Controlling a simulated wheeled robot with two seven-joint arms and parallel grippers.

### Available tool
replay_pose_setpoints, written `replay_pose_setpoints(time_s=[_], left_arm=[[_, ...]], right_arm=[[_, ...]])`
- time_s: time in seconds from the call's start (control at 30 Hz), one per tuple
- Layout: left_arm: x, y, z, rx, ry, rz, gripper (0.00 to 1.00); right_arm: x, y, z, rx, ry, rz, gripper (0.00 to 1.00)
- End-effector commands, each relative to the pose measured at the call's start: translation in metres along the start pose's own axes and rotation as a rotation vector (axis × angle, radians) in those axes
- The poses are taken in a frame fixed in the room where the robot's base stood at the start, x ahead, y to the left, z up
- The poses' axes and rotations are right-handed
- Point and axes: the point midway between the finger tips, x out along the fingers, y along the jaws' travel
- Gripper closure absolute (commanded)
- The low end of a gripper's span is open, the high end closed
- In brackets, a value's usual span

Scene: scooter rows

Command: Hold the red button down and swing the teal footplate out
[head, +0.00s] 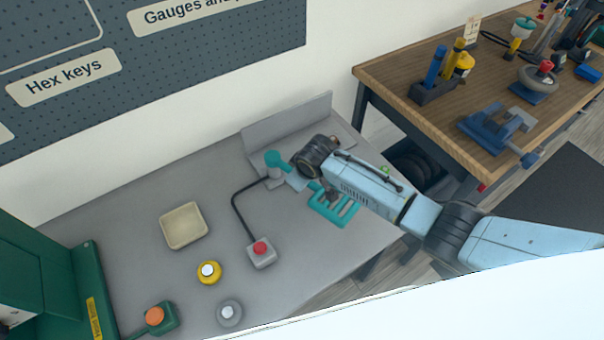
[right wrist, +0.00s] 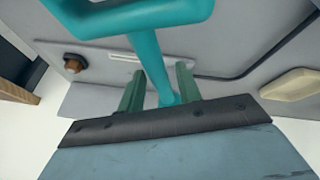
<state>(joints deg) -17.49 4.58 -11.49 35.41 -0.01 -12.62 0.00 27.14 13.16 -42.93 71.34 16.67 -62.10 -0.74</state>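The teal footplate (head: 350,214) is an open frame on an arm near the bench's right front edge. The arm runs back towards a teal pivot cap (head: 276,158). The red button (head: 260,247) sits on a small grey box, with a black cable leading to the pivot; nothing touches the button. My right arm reaches in from the right over the footplate's arm. In the right wrist view the fingers of my right gripper (right wrist: 158,85) stand apart on either side of the teal bar (right wrist: 150,62), with a gap on the left. My left gripper is out of view.
A beige tray (head: 183,226), a yellow button (head: 209,271), a grey round button (head: 229,313) and an orange button (head: 154,316) on a green box stand on the grey bench (head: 130,205). A green machine (head: 50,270) is at left. A wooden bench (head: 400,75) with tools is at right.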

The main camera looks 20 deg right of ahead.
Motion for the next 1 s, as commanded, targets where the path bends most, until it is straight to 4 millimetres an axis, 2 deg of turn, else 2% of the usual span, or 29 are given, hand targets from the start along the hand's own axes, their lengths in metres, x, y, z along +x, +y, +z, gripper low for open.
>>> replay_pose_setpoints(time_s=[0.33,0.47,0.67,1.0], left_arm=[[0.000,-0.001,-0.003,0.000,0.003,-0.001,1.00],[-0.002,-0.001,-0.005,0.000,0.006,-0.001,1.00],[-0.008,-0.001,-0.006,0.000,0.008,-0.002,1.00],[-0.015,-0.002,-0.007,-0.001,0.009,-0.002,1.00]], right_arm=[[-0.001,0.001,-0.001,-0.002,0.002,0.003,0.57],[-0.007,0.001,-0.001,-0.003,0.002,0.003,0.57],[-0.036,0.002,-0.001,-0.002,0.004,0.003,0.57],[-0.099,0.001,-0.001,-0.002,0.003,0.002,0.57]])
